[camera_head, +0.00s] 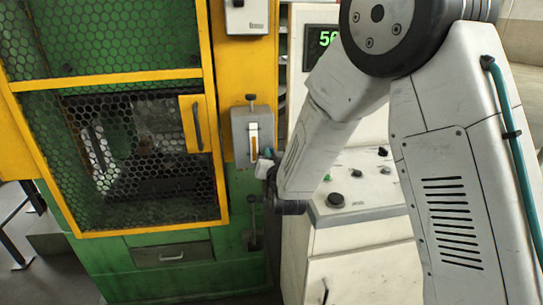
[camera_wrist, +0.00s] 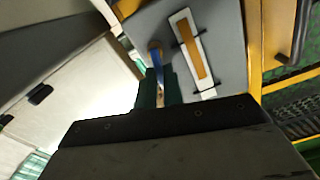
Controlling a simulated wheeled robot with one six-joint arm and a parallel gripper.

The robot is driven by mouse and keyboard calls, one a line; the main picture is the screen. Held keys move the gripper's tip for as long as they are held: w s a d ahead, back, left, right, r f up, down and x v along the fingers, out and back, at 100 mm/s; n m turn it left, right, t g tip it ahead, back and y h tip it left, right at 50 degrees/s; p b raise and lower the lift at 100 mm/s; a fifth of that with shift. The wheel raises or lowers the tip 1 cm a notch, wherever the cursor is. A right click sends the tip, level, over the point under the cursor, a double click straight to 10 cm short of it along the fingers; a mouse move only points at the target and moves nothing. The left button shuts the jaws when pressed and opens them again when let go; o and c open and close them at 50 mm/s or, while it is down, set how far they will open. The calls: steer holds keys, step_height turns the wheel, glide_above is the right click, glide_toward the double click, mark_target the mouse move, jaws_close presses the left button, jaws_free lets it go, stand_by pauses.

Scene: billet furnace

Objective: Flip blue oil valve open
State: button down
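The blue oil valve handle (camera_wrist: 158,60) shows in the wrist view as a narrow blue lever below a round brass-coloured pivot, on the grey box (camera_wrist: 220,25). My gripper (camera_wrist: 159,88) has its two teal fingers close on either side of the lever, with the blue filling the narrow gap; it looks shut on it. The lever's lower end is hidden between the fingers. In the head view, my gripper (camera_head: 268,155) is at the lower right of the grey box (camera_head: 239,126), and the lever itself cannot be made out there.
An orange sight gauge (camera_wrist: 191,48) is just right of the lever. The yellow-framed mesh door (camera_head: 140,150) is left of the box. The white control cabinet (camera_head: 365,185), with black knobs, stands close at the right beneath my arm.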

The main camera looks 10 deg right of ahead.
steer(key=shift+a+n, duration=0.2)
steer(key=shift+n, duration=0.65)
steer(key=shift+a+n, duration=0.15)
steer(key=shift+n, duration=0.7)
steer(key=c, duration=1.5)
jaws_free()
steer(key=s, duration=0.8)
steer(key=shift+d, duration=0.15)
